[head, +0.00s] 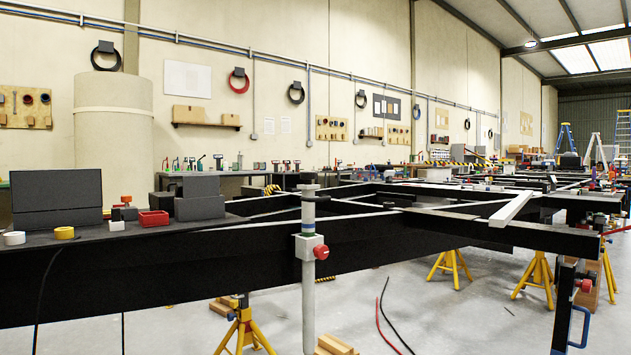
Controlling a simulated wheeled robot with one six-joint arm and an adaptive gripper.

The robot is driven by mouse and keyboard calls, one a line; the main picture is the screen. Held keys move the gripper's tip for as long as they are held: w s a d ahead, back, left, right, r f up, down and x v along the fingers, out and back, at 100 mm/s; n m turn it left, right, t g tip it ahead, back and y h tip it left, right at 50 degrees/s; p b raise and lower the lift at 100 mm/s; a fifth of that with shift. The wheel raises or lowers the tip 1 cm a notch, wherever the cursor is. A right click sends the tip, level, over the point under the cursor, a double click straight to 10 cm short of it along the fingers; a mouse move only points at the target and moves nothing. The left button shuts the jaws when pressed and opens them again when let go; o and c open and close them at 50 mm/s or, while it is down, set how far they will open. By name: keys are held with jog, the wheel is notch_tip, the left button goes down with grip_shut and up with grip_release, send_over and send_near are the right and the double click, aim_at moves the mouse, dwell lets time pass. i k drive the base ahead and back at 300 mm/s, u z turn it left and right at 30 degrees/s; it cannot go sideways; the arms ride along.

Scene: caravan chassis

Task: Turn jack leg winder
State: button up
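A pale grey upright tube (308,285), which looks like a jack leg, stands at the near side of the black chassis beam. A light block clamp with a red knob (320,252) sits around its middle. At the lower right, a dark post (564,305) carries another red knob and a blue looped handle (584,326). I cannot tell which part is the winder. My gripper is not in view.
The black chassis beam (180,272) crosses the near view. Yellow stands (243,332) support the frame. A red box (153,219) and yellow and white rolls lie on the left shelf. Red and black cables lie on the floor. The floor (450,325) between the two posts is mostly free.

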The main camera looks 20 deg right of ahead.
aim_at(308, 176)
jog(key=z, duration=1.25)
jog(key=i, duration=1.3)
jog(key=u, duration=0.75)
